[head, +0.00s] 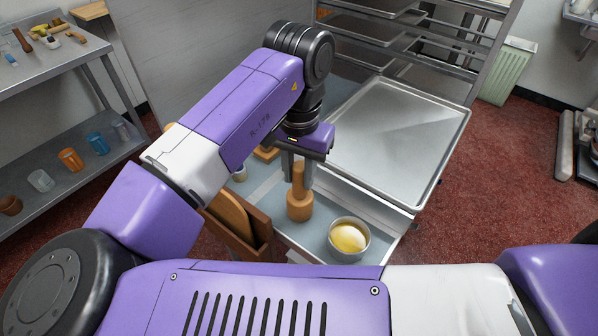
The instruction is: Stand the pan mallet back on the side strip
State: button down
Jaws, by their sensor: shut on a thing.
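The wooden pan mallet (300,207) is upright, head down and handle up. My gripper (300,175) points down and is shut on its handle. The mallet head is over the blue-grey counter surface (302,238), which looks like the side strip, just left of a metal bowl. I cannot tell whether the head touches the surface or hangs slightly above it. The top of the handle is partly hidden by the gripper's fingers.
The metal bowl (349,253) with yellow contents stands close to the mallet's right. A large empty sheet pan (388,138) lies behind to the right. A brown wooden holder with boards (238,222) is at the left. A rack (408,30) rises behind.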

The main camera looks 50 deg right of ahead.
jog(key=shift+f, duration=0.15)
jog(key=c, duration=1.1)
grip_release()
notch_tip(320, 180, up, 12)
jog(key=shift+r, duration=0.2)
